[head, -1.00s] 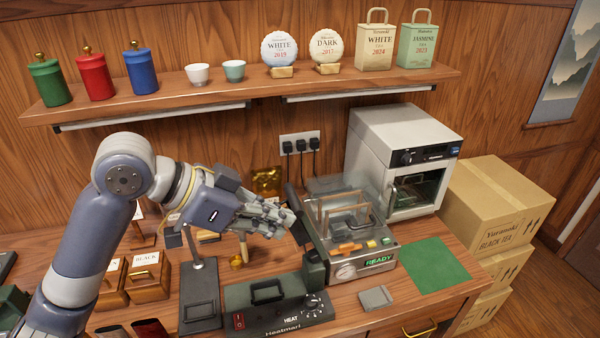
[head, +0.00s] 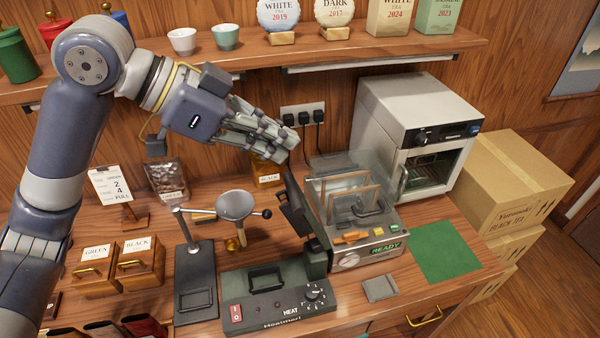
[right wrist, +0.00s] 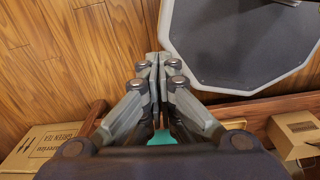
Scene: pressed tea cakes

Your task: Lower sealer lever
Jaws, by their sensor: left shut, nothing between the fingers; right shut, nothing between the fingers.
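The heat sealer (head: 278,305), marked HEAT and Heatmari, stands at the front of the counter with its red switch and knob facing out. Its dark lever (head: 297,208) is raised, standing steeply up from the hinge at the sealer's right rear. My left gripper (head: 287,143) is shut and empty, just above the lever's upper end in the head view. I cannot tell whether its fingertips touch the lever. My right gripper (right wrist: 158,62) is shut and empty in the right wrist view, and it is outside the head view.
A machine showing READY (head: 372,250) stands close to the right of the lever. A black stand (head: 195,280) and a round strainer (head: 235,205) are on the left. The shelf (head: 350,55) hangs above. A green mat (head: 445,250) lies bare at the right.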

